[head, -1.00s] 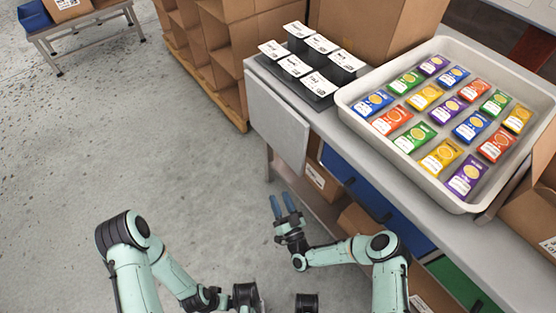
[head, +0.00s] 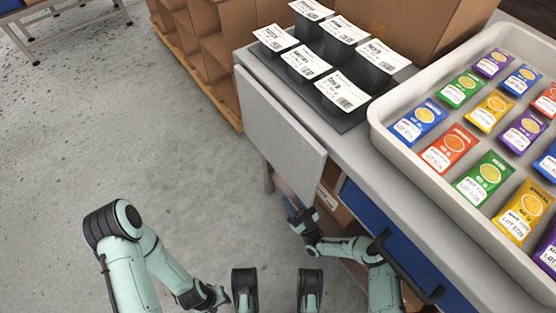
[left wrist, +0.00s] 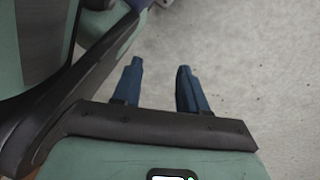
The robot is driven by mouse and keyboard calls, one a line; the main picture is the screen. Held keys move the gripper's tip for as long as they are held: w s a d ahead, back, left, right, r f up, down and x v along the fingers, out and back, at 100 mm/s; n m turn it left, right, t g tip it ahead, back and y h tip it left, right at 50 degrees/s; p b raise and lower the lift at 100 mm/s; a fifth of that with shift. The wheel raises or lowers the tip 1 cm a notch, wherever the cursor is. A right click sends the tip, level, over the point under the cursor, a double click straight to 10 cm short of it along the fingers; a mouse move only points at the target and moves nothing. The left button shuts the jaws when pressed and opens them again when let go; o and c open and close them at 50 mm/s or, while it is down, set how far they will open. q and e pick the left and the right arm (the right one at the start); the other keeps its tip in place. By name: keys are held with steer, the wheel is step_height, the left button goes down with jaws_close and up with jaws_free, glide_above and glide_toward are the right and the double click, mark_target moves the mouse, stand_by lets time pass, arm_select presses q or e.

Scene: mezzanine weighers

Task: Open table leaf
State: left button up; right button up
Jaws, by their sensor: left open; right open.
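The table leaf (head: 279,132) is a flat grey panel that hangs down from the left end of the grey table (head: 352,150). My right gripper (head: 290,203) is open, just below the leaf's lower right corner; the leaf partly covers its blue fingers, and I cannot tell whether they touch it. My left gripper shows in the left wrist view (left wrist: 158,85), open and empty over the bare floor. In the head view the left arm is folded low at the left, well apart from the leaf.
Black bins with white labels (head: 345,92) stand on the table just above the leaf's hinge edge. A white tray (head: 385,140) of colourful packets fills the right side. Blue drawers (head: 363,207) are under the table. The floor (head: 130,130) left of the leaf is clear.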

mark_target(278, 169)
arm_select(q)
steer(key=shift+s+a+f+g+b, duration=0.15)
steer(key=shift+s+f+b, duration=0.15)
steer(key=shift+s, duration=0.3)
steer(key=shift+s+f+g+b, duration=0.15)
steer(key=shift+s+b, duration=0.1)
steer(key=shift+s, duration=0.35)
arm_select(e)
steer(key=x, duration=1.2)
steer(key=shift+a+r, duration=0.1)
steer(key=shift+r, duration=0.1)
jaws_close()
